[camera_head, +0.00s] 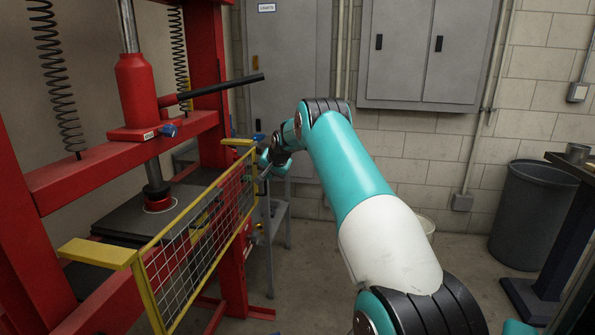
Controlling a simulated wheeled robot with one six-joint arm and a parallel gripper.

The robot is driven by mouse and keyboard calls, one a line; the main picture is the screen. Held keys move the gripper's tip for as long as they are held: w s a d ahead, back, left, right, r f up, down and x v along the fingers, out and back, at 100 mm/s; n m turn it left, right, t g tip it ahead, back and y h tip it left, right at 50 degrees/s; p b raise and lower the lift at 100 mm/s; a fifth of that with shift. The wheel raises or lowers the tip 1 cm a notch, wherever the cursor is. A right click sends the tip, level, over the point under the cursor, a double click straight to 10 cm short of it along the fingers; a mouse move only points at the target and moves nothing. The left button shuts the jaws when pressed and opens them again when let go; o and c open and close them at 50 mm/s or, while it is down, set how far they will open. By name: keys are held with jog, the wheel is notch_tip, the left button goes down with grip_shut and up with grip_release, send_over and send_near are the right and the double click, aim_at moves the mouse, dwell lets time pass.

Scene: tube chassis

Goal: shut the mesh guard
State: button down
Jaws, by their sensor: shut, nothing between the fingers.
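The yellow-framed mesh guard (204,237) stands at the front of the red press (128,126) on the left. Its near end has a yellow arm at the lower left, and its far end has another by the far red post. From this angle I cannot tell whether the guard is fully closed. My gripper (264,163) is by the far end of the guard, just right of its yellow frame. It is small and partly hidden by my own arm. Its fingers are shut with nothing seen between them. I cannot tell whether they touch the guard.
A black lever (222,86) sticks out from the press above the guard. A grey stand (280,213) is behind my gripper. Grey wall cabinets (424,50) hang at the back. A dark bin (532,214) and a dark table (567,170) are at right. Some floor is clear.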

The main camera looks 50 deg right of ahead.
jog(key=s+r+b, duration=0.1)
jog(key=s+r, duration=0.7)
jog(key=shift+s+a, duration=0.15)
jog(key=shift+s, duration=0.05)
jog(key=a+r+n+y+p, duration=0.1)
jog(key=a+r+n+y, duration=0.3)
jog(key=a, duration=1.4)
jog(key=s+a+r+n+g+p, duration=0.1)
jog(key=s+a+r+n, duration=0.15)
jog(key=a, duration=0.35)
jog(key=s+a+r+n+g+y, duration=0.1)
jog(key=s+a+n, duration=0.15)
jog(key=a, duration=0.35)
jog(key=s+a+r+n+p, duration=0.1)
jog(key=s+a+r, duration=0.15)
jog(key=a, duration=0.45)
jog(key=s+a+n+g, duration=0.1)
jog(key=s+a+n, duration=0.2)
jog(key=s, duration=0.6)
jog(key=s+a+n+g+y+p, duration=0.1)
jog(key=s+a+n+g, duration=0.1)
jog(key=s+a, duration=0.5)
jog(key=s+a+n+g, duration=0.2)
jog(key=s+a+n, duration=0.2)
jog(key=s, duration=0.7)
jog(key=shift+a+f+n+y+p, duration=0.3)
jog(key=shift+a+n+y+p, duration=0.1)
jog(key=shift+a, duration=0.45)
